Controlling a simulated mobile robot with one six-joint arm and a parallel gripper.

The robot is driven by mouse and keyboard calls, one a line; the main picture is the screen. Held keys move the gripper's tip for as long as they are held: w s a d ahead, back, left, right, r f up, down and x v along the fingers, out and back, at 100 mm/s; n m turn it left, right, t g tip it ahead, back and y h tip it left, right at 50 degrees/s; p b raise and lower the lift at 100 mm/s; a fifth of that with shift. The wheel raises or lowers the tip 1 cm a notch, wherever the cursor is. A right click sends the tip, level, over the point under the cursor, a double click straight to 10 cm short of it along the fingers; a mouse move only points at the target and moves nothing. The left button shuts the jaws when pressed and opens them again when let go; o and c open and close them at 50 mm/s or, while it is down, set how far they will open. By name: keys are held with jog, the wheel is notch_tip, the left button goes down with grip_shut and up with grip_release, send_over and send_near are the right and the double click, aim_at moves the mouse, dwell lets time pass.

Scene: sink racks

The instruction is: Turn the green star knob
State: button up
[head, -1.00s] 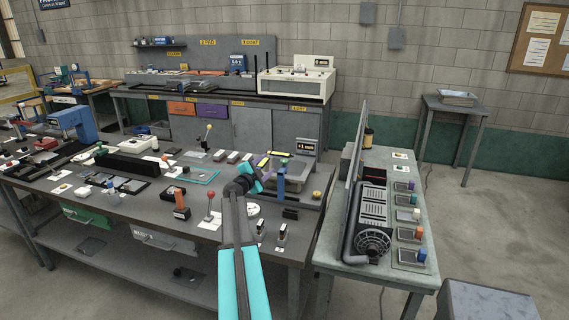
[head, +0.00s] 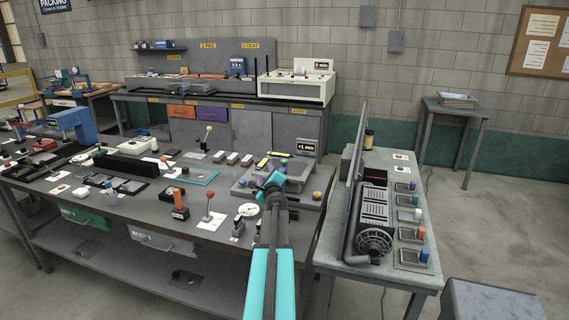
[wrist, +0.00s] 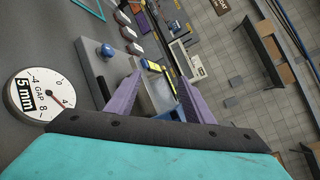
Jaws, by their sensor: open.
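I cannot make out the green star knob in either view now; my arm covers part of the fixture in the head view. The fixture's grey base plate (head: 307,205) is at the right end of the front bench. My gripper (wrist: 159,77) has two purple fingers spread apart, with nothing visibly held between them. Between and beyond them in the wrist view are a grey tray-like part (wrist: 157,97) and a patch of blue. A round blue knob (wrist: 107,50) stands on a grey plate left of the fingers.
A white dial marked 5 mm GAP (wrist: 40,96) is close at left in the wrist view. A red-ball lever (head: 209,194) is to the left. A side bench (head: 400,190) stands right.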

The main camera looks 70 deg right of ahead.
jog(key=s+a+m+t+y+b, duration=0.1)
jog(key=s+a+m+t+y, duration=0.1)
jog(key=s+a+m+t, duration=0.15)
jog(key=m+h, duration=0.1)
jog(key=m, duration=0.4)
send_near(286, 162)
jog(key=a, duration=0.2)
jog(key=shift+s+d+r+g+b, duration=0.15)
jog(key=shift+s+g+b, duration=0.25)
jog(key=shift+s+g, duration=0.05)
jog(key=shift+w+d, duration=0.1)
jog(key=shift+d, duration=0.05)
jog(key=shift+p+x, duration=1.75)
jog(key=shift+x, duration=5)
jog(key=shift+r, duration=0.1)
jog(key=shift+c, duration=0.2)
jog(key=c, duration=1)
